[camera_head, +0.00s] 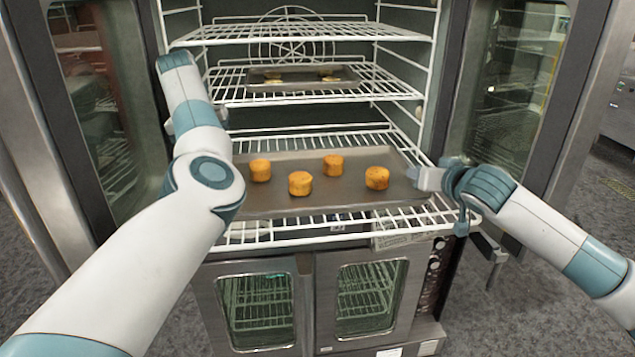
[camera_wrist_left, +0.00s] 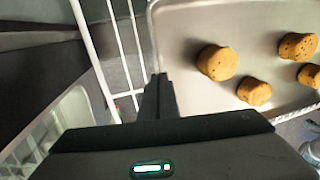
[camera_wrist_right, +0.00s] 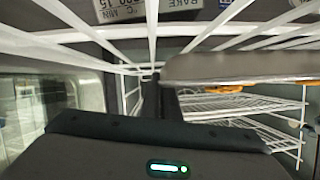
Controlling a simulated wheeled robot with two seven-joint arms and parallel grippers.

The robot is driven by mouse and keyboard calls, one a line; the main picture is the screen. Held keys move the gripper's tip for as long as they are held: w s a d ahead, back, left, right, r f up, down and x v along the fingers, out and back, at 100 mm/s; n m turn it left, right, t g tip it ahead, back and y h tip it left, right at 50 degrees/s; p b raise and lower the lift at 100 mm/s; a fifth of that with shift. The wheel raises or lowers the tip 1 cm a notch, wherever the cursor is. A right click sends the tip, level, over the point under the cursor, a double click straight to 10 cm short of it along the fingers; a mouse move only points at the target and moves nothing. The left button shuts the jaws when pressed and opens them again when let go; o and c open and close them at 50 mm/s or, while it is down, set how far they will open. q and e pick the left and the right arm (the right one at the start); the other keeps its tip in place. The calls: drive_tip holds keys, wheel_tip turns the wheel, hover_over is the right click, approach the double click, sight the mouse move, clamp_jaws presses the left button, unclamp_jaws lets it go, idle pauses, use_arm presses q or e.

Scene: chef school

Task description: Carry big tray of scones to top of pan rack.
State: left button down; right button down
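The big tray (camera_head: 330,202) is a grey flat sheet with several round golden scones (camera_head: 300,183) on it. It lies at the oven's lowest visible rack; whether it touches the wires I cannot tell. My left gripper (camera_wrist_left: 158,85) has its fingers close together at the tray's left rim in the left wrist view; my arm hides it in the head view. My right gripper (camera_head: 420,180) is at the tray's right rim. Its fingers (camera_wrist_right: 158,85) also look close together, against the tray edge (camera_wrist_right: 240,66). The pan rack cannot be made out.
A smaller tray (camera_head: 290,83) with scones sits on the middle oven rack (camera_head: 385,92), above the big tray. An empty top rack (camera_head: 300,32) is higher. Open glass doors (camera_head: 510,90) flank the oven. A closed lower oven (camera_head: 313,305) stands below.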

use_arm(q)
drive_tip(key=shift+r, duration=0.15)
use_arm(e)
drive_tip(key=shift+r, duration=0.15)
